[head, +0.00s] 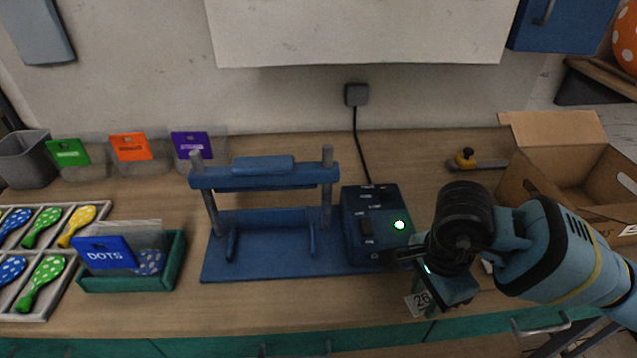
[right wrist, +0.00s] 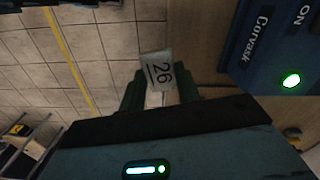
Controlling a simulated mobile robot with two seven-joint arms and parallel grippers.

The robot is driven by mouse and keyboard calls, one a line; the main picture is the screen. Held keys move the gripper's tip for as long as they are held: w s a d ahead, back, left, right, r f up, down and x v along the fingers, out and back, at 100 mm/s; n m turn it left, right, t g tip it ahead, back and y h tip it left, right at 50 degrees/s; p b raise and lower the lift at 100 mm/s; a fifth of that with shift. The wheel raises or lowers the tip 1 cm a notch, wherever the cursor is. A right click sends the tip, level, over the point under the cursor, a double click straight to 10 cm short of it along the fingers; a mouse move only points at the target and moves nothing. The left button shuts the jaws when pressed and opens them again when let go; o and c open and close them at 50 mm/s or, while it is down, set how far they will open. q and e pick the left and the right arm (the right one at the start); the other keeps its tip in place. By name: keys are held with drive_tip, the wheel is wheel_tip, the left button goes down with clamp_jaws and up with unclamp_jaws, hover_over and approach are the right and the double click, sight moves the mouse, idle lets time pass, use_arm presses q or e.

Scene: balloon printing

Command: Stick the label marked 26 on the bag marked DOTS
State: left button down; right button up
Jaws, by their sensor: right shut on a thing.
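The label marked 26 (head: 418,302) is a small white piece held in my right gripper (head: 440,300), near the table's front edge. In the right wrist view the label (right wrist: 158,70) stands out past the fingertips (right wrist: 158,93), with its number readable. The bag marked DOTS (head: 105,255) has a blue header and a clear body. It stands in a green tray (head: 130,284) at the left, with a blue dotted balloon showing through or beside it. My right gripper is far to the right of the bag. My left gripper is not in view.
A blue sealing press (head: 265,225) and a control box (head: 375,225) with a lit green button stand between tray and gripper. A balloon sorter (head: 28,308) is at the far left. Bags with coloured headers (head: 130,147) stand behind. An open cardboard box (head: 560,135) is at the right.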

drive_tip(key=n, duration=0.2)
drive_tip(key=d+n, duration=0.1)
drive_tip(key=n, duration=0.2)
drive_tip(key=d+r+n, duration=0.1)
drive_tip(key=n, duration=0.1)
drive_tip(key=shift+s, duration=0.1)
drive_tip(key=n, duration=0.2)
drive_tip(key=d+n, duration=0.1)
drive_tip(key=n, duration=0.2)
drive_tip(key=r+n, duration=0.1)
drive_tip(key=n, duration=0.1)
drive_tip(key=shift+s+d, duration=0.15)
drive_tip(key=shift+d, duration=0.2)
drive_tip(key=shift+s, duration=0.1)
